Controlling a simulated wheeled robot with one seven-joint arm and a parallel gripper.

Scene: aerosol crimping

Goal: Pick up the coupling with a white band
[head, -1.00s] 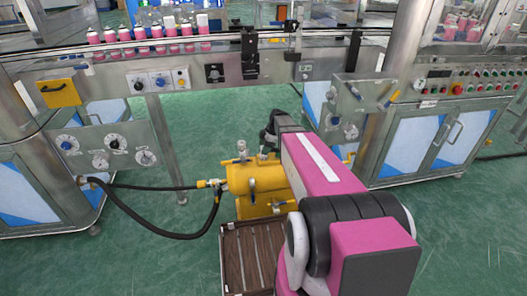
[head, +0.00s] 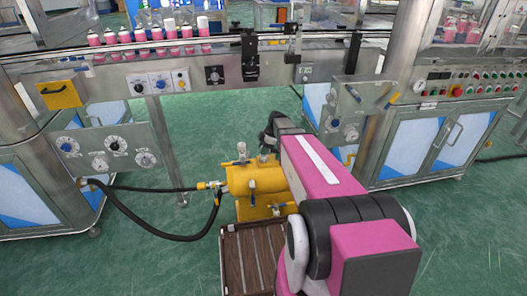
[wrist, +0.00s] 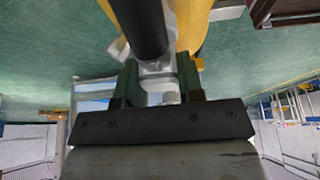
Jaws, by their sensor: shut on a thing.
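In the wrist view, my gripper (wrist: 159,78) has its two dark fingers on either side of a pale metal coupling (wrist: 157,68) and is shut on it. A thick black hose (wrist: 142,25) runs close beside the coupling, with something yellow behind. I cannot clearly tell a separate white band on the coupling. In the head view, my pink arm hides the held part; only the dark wrist end (head: 272,130) shows, behind the yellow tank (head: 252,180).
A black hose (head: 130,232) loops from the left machine's panel (head: 105,145) to the tank's left fitting (head: 208,185). A brown slatted platform (head: 245,258) lies in front of the tank. Pink cans (head: 155,32) stand on the conveyor. The green floor between the machines is open.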

